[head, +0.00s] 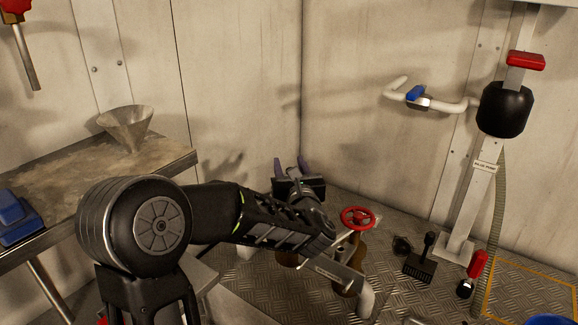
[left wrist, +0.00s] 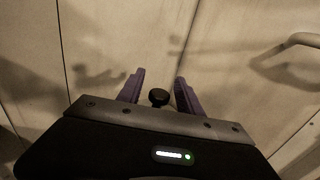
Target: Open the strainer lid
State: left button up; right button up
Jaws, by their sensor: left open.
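My left gripper (head: 291,167) is in the middle of the head view, with its two purple fingers pointing up and apart. In the left wrist view the open fingers (left wrist: 160,78) stand on either side of a round black knob (left wrist: 158,97). I cannot tell whether they touch it, or whether it belongs to the strainer lid. In the head view my left arm and gripper cover much of the floor equipment, and I cannot make out the strainer lid there. My right gripper is not in view.
A red valve wheel (head: 358,218) stands just right of my left forearm, above brownish pipework. A metal bench (head: 70,195) with a funnel (head: 126,124) is at the left. A black pedal-like box (head: 420,267) is on the floor. Walls close the back; a white pipe (head: 452,106) juts out right.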

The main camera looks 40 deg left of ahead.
pick_arm(q)
jog(key=shift+w+a, duration=0.35)
jog(key=shift+c, duration=0.3)
grip_shut()
dwell(1.0)
